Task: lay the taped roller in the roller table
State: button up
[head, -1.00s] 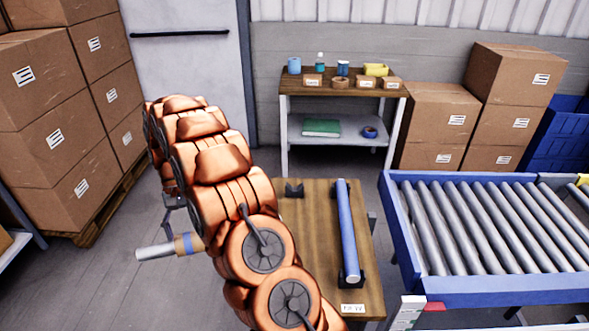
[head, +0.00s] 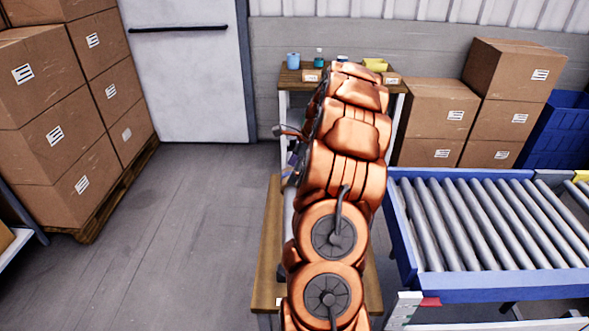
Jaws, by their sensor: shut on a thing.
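The taped roller (head: 289,200) shows only as a narrow grey strip along the left side of my orange arm, with a bit of bluish tape near its upper part. My gripper (head: 292,155) is shut on it, mostly hidden behind the arm, so the fingers are hard to make out. The roller table (head: 402,238) stands to the right, a blue frame with several grey rollers lying side by side. My gripper and the taped roller are left of it, apart from it, over the wooden bench.
The wooden bench (head: 268,250) is mostly covered by my arm, which hides the blue roller on it. A shelf table (head: 290,77) with small items stands behind. Stacked cartons (head: 432,110) stand behind the roller table, others on a pallet at left. The floor at left is clear.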

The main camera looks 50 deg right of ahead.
jog(key=shift+s+d, duration=0.2)
jog(key=shift+d, duration=0.05)
jog(key=shift+f+b, duration=1.45)
jog(key=shift+f, duration=3.5)
jog(key=o, duration=1.4)
jog(key=v, duration=1.2)
